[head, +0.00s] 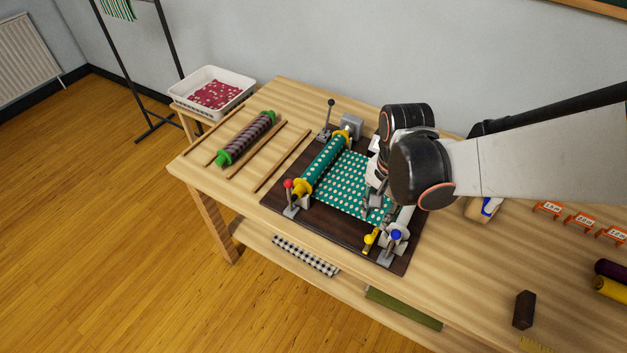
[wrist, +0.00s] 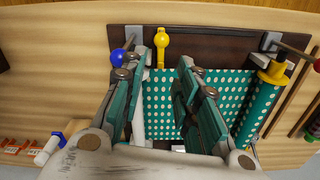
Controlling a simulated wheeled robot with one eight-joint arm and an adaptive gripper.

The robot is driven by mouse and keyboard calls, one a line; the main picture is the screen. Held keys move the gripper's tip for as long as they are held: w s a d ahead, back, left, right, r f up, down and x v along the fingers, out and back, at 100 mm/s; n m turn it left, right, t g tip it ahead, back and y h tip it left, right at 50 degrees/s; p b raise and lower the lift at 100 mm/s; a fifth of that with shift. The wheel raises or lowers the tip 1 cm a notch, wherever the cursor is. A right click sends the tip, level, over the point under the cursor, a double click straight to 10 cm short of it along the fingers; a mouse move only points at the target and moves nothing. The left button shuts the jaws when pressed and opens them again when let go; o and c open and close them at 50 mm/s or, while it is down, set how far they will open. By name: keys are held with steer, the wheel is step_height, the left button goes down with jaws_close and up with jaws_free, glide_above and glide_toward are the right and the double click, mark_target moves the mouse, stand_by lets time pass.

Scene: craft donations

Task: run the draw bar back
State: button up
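A dark board (head: 275,200) on the table carries a roll of teal dotted cloth (head: 325,165) on a yellow-ended roller. The cloth (head: 350,185) lies drawn out flat to the right. A pale bar (head: 404,217) crosses the board's right side, beside a blue knob (head: 396,235); I take it for the draw bar, largely hidden by my arm. My gripper (head: 378,205) is low over the cloth's right end. In the wrist view, my gripper (wrist: 162,65) has its fingers apart, with cloth showing between them. Whether a finger touches the bar cannot be told.
A yellow lever (head: 371,238) stands at the board's front right, and a red knob (head: 289,183) at front left. A grey lever (head: 328,118) stands behind. Thin sticks and a wrapped roll (head: 247,139) lie left. Orange markers (head: 578,219) and a dark block (head: 524,309) lie right.

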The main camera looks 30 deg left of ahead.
mark_target(370, 237)
steer(key=f+b, duration=0.3)
steer(key=f, duration=0.1)
steer(key=f+b, duration=0.3)
steer(key=f, duration=0.2)
steer(key=s+f+b, duration=0.1)
steer(key=f+b, duration=0.2)
steer(key=f, duration=0.1)
steer(key=shift+a+f, duration=0.2)
steer(key=shift+f, duration=0.1)
jaws_close()
